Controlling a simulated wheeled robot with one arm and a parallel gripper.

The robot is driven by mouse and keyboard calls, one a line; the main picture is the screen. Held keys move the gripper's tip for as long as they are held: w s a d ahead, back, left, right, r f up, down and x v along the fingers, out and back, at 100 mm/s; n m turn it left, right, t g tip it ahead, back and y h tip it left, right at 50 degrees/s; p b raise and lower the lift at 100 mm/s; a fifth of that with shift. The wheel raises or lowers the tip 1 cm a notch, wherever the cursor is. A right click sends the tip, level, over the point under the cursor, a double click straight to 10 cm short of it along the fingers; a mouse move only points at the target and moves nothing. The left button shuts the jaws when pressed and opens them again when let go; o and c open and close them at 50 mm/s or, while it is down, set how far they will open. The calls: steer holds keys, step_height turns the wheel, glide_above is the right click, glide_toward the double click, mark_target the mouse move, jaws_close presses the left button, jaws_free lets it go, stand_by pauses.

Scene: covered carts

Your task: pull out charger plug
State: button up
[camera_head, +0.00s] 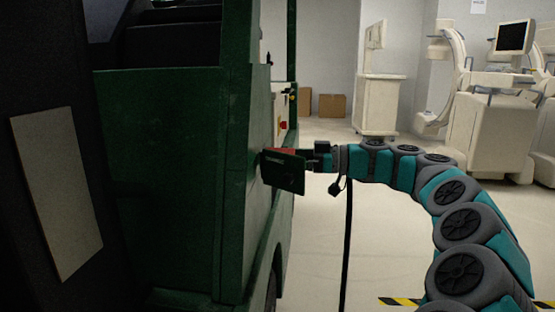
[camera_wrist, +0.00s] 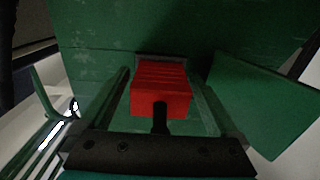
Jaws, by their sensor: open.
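The red charger plug (camera_wrist: 160,92) sits against a socket on the green cart (camera_wrist: 170,30), with its black cable (camera_wrist: 160,115) coming out toward me. In the head view a sliver of red plug (camera_head: 285,151) shows above the green flap (camera_head: 284,173), which hides the rest. The flap (camera_wrist: 262,105) stands open to the right in the wrist view. My gripper (camera_wrist: 163,85) is open, with one finger on each side of the plug. Gaps show between the fingers and the plug. In the head view my gripper (camera_head: 306,152) is at the cart's side, partly behind the flap.
The black cable (camera_head: 347,245) hangs down to the floor below my arm. A red button (camera_head: 283,126) is on the cart above the flap. Cardboard boxes (camera_head: 332,105) and white medical machines (camera_head: 492,130) stand at the back. The floor between is clear.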

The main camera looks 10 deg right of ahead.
steer(key=shift+c, duration=0.3)
jaws_close()
stand_by(0.4)
steer(key=shift+d, duration=0.2)
steer(key=shift+b+v, duration=0.95)
steer(key=shift+v, duration=1.85)
